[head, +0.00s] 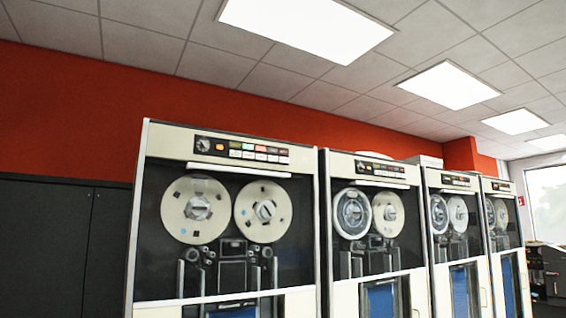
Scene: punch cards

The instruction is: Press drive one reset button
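The nearest tape drive (308,220) stands left of centre, a tall cabinet with a white frame and two large cream reels behind its window. A dark control panel (240,150) runs across its top. The panel has a knob, a lit orange button, and a row of small buttons with green, red and white colours. Their labels are too small to read, so I cannot tell which is reset. I cannot see a number on any drive. Neither of my grippers shows in the head view.
More tape drives stand in a row to the right: a second (375,168), a third (455,181) and a fourth (502,187). Dark cabinets (60,245) line the left under a red wall (75,100). A bright window (547,200) is at the far right. The floor is out of view.

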